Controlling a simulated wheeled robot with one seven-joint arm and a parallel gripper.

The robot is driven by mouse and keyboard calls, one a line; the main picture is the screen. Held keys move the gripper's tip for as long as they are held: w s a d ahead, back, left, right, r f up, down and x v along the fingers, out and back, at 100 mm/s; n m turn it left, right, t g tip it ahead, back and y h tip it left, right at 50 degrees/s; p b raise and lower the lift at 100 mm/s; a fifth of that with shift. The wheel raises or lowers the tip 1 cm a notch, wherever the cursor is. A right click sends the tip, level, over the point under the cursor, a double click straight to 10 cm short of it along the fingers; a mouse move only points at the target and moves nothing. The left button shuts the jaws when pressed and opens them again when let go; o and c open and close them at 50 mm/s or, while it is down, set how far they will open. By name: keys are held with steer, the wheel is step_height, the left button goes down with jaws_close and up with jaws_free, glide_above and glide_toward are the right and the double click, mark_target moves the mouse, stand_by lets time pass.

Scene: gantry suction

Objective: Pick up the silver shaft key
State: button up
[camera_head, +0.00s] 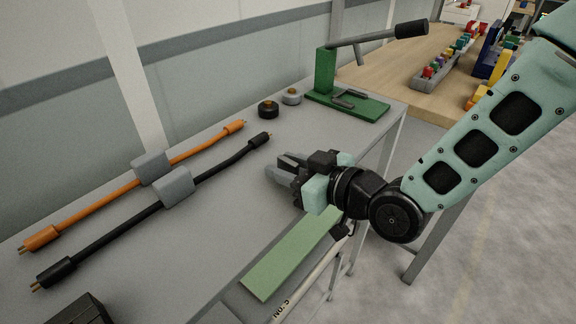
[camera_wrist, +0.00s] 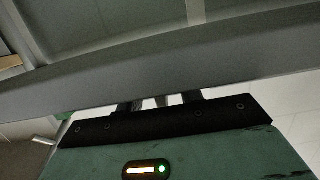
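No part is clearly recognisable as the silver shaft key. Small grey bars (camera_head: 343,102) lie on the green base of the press at the far end of the grey bench, and I cannot tell whether one is the key. My gripper (camera_head: 279,168) is over the bench's right edge, its grey fingers pointing left, nearer the camera than the press. The fingers look apart and I see nothing held between them. In the wrist view the fingertips (camera_wrist: 160,103) are small and mostly hidden behind the dark gripper body.
The green press (camera_head: 325,72) has a long lever reaching right. A black knob (camera_head: 268,109) and a grey knob (camera_head: 291,97) stand beside it. Orange (camera_head: 110,197) and black (camera_head: 110,232) cables lie at left. A pale green strip (camera_head: 275,265) lies along the front edge. The bench middle is clear.

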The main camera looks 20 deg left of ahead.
jaws_close()
steer(key=shift+r, duration=0.1)
